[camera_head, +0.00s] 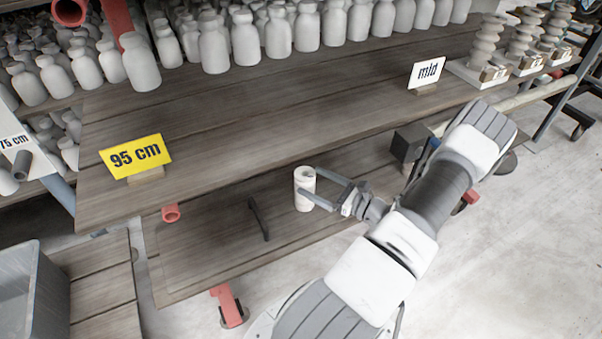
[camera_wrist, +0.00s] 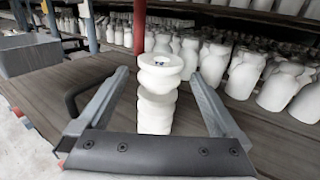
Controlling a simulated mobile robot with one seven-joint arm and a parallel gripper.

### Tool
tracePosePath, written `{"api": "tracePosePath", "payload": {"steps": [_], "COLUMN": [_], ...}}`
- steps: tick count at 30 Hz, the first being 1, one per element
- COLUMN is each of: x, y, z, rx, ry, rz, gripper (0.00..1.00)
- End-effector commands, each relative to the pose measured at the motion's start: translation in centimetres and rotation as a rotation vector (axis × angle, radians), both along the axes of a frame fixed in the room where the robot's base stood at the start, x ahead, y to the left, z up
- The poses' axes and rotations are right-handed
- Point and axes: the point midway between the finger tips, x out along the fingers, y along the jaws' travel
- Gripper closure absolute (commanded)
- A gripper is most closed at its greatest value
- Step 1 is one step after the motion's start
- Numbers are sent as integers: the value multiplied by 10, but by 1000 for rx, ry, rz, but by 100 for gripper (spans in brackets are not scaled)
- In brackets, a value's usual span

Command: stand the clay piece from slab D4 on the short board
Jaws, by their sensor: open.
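A white clay piece (camera_head: 304,197) with a stacked, ringed shape stands upright at the front of the wooden shelving. In the wrist view the clay piece (camera_wrist: 157,90) has a small blue mark on top and a wooden board (camera_wrist: 50,95) around and behind it. My gripper (camera_head: 306,180) is open, with its fingers on either side of the piece. In the wrist view my gripper (camera_wrist: 158,80) shows a gap between each finger and the piece. The base of the piece is hidden behind the gripper body there. I cannot read a D4 label.
The upper board (camera_head: 250,120) carries a yellow "95 cm" sign (camera_head: 135,155) and a "mid" sign (camera_head: 427,71). White bottles (camera_head: 277,35) line the back. Slabs with clay stacks (camera_head: 485,50) stand at right. A dark handle (camera_head: 258,218) and a grey bin (camera_head: 30,290) are left.

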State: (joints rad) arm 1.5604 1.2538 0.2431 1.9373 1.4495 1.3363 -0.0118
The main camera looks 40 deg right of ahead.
Motion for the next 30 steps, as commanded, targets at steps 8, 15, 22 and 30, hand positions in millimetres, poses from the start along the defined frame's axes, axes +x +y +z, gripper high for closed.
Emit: {"api": "tracePosePath", "payload": {"steps": [8,15,22,30], "x": [-44,-53,-52,-52], "y": [-10,-11,-11,-11], "z": [1,0,0,0], "rx": [0,1,0,0], "ry": [0,1,0,0], "rz": [-1,1,1,2], "gripper": [0,0,0,0]}}
